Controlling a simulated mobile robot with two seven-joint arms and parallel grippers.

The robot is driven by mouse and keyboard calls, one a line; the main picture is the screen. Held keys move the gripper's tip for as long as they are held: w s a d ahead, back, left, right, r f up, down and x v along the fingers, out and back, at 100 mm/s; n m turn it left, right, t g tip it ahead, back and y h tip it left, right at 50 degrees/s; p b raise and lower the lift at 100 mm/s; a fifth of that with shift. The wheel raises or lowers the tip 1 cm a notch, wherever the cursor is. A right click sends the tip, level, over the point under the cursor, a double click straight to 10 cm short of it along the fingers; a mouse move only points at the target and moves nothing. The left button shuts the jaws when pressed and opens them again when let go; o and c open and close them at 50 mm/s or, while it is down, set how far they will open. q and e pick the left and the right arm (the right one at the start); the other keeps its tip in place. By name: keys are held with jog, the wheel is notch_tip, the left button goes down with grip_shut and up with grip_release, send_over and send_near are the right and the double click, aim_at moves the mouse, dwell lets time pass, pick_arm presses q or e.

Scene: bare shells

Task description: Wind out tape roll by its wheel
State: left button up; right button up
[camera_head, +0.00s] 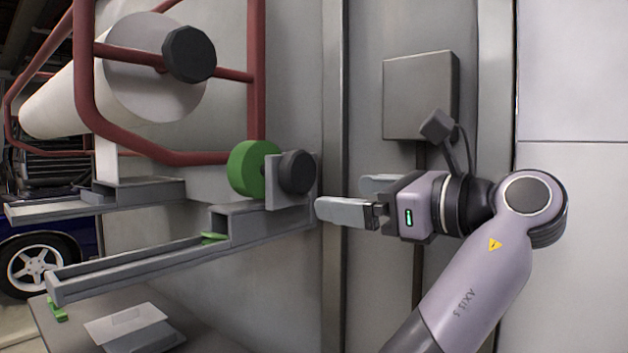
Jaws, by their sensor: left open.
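A green tape roll (250,170) sits upright on a grey metal bracket (262,226) left of centre. Its dark round wheel (297,172) is on the right side of the bracket's upright plate, facing my gripper. My left gripper (341,196) is just to the right of the wheel and a little lower, with its fingers pointing left. The fingers are apart, with nothing visible between them. A gap shows between the fingertips and the wheel. My right gripper is out of view.
A large white roll (110,75) with a dark knob (189,54) is in a red tube frame (257,100) at upper left. A grey rail (140,266) runs to lower left. A grey wall box (420,95) is behind my arm.

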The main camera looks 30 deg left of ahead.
aim_at(305, 174)
pick_arm(q)
jog(key=shift+g+y, duration=0.3)
jog(key=shift+g, duration=0.2)
jog(key=a+r, duration=0.1)
jog(key=a, duration=0.1)
jog(key=a+p, duration=0.1)
jog(key=a, duration=0.1)
jog(key=a+r, duration=0.1)
jog(key=a, duration=0.1)
jog(key=shift+s+a+r, duration=0.25)
jog(key=shift+s+r, duration=0.1)
jog(key=c, duration=1)
